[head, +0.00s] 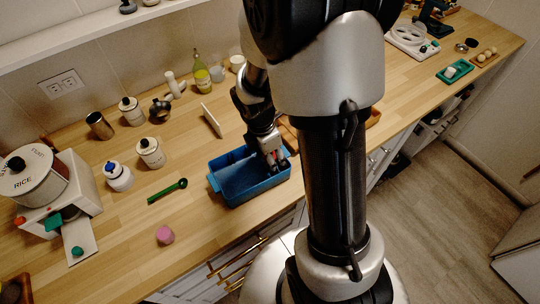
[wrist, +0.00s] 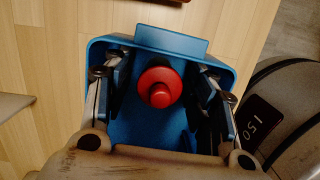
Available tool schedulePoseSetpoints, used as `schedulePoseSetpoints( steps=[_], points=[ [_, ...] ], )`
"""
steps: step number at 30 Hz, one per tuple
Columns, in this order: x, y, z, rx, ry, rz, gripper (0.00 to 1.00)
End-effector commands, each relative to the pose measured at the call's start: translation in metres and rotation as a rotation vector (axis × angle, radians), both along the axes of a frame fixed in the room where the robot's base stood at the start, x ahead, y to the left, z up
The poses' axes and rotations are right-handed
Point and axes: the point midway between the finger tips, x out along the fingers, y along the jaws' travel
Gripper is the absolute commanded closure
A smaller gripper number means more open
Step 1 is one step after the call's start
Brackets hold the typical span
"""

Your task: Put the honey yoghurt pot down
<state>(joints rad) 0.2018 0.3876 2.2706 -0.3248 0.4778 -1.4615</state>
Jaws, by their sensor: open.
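My gripper (head: 275,160) is at the blue bin (head: 228,196), with its fingertips reaching down inside the right part. In the wrist view its two fingers (wrist: 156,80) are spread apart, and the same bin (wrist: 172,40) lies beneath them. A red thing with a round knob-like top (wrist: 160,95) stands between the fingers, with a gap visible on each side. A small pink pot (head: 165,235) sits on the counter left of the bin. No label is readable, so I cannot tell which thing is the honey yoghurt pot.
A bottle (head: 201,75) stands near the wall. Bare counter lies between the spoon and the pink pot.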

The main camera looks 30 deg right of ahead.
Motion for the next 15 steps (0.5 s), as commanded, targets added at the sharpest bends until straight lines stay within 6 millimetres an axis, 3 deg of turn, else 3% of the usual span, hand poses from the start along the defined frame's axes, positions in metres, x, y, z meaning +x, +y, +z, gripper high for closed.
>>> schedulePoseSetpoints(
  steps=[15],
  points=[
    [0.001, 0.014, 0.098, -0.001, -0.004, 0.002, 0.48]
  ],
)
